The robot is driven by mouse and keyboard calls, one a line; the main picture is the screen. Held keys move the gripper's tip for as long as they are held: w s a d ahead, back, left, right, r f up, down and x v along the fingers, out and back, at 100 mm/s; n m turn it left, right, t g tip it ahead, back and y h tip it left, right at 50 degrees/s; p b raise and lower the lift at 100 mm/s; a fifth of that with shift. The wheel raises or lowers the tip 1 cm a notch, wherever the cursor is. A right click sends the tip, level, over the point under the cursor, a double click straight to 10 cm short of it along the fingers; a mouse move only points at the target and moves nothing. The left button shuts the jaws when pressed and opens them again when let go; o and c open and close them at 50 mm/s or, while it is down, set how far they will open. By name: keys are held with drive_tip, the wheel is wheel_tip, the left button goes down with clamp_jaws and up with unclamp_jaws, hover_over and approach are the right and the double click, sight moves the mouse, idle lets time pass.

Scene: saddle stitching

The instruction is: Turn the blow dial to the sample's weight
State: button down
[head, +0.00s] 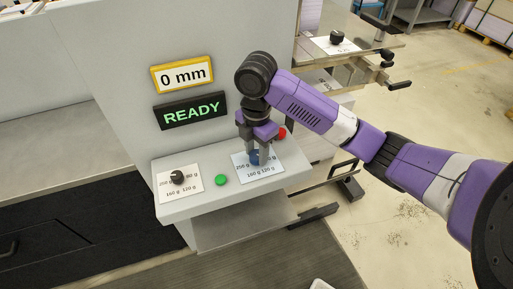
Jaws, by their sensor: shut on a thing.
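A black dial (177,177) stands on a similar gram label to the left. No label in view names the blow dial. I cannot make out the sample or its weight.
A green button (221,179) lies between the dials, and a red button (281,133) is behind my gripper. Displays read "0 mm" (182,74) and "READY" (190,111). Another black knob (337,37) is at the back right.

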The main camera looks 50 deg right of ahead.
drive_tip(key=m+p, duration=0.2)
drive_tip(key=m, duration=0.1)
drive_tip(key=m+p, duration=0.2)
drive_tip(key=m, duration=0.1)
drive_tip(key=shift+r+m+p, duration=0.2)
drive_tip(key=shift+m+p, duration=0.1)
drive_tip(key=shift+p, duration=0.05)
drive_tip(key=m, duration=0.5)
drive_tip(key=shift+w+d+f+p, duration=0.1)
drive_tip(key=shift+f+p, duration=0.05)
drive_tip(key=shift+p, duration=0.25)
drive_tip(key=m, duration=0.7)
drive_tip(key=shift+m, duration=0.3)
drive_tip(key=m, duration=0.6)
drive_tip(key=c, duration=0.9)
unclamp_jaws()
